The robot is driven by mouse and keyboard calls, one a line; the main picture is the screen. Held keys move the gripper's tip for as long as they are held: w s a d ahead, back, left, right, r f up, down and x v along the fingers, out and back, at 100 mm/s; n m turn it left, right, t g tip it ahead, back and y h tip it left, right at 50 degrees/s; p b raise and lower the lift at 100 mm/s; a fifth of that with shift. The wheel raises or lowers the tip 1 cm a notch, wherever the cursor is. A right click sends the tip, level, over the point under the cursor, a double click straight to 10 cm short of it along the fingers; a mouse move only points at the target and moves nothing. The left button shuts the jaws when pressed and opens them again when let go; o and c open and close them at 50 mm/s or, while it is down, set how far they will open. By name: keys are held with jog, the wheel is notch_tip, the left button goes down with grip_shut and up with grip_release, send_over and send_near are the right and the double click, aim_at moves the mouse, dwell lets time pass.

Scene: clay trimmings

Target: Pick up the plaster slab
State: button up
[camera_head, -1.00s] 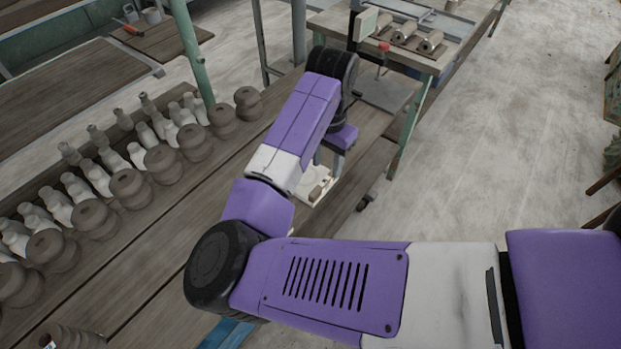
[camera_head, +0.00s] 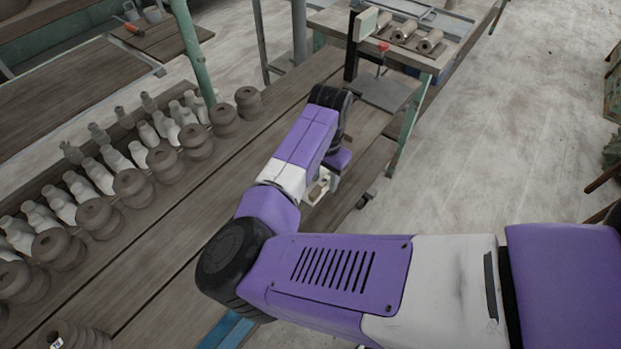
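The plaster slab (camera_head: 316,190) is a small pale cream piece, mostly hidden behind my arm and hand, near the right edge of the long wooden workbench. A brownish patch shows on it, too small to make out. My gripper (camera_head: 332,184) points down right at the slab, under the purple hand. Only a bit of a pale finger shows. I cannot tell whether the fingers touch the slab or how far apart they are.
Rows of brown clay pots (camera_head: 196,141) and pale bottle-shaped pieces (camera_head: 98,175) stand along the bench's left side. A green post (camera_head: 190,50) rises behind them. Bare planks (camera_head: 175,240) lie between pots and arm. A side table (camera_head: 400,62) holds rollers.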

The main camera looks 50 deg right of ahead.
grip_shut()
jog(key=shift+r, duration=0.1)
dwell(1.1)
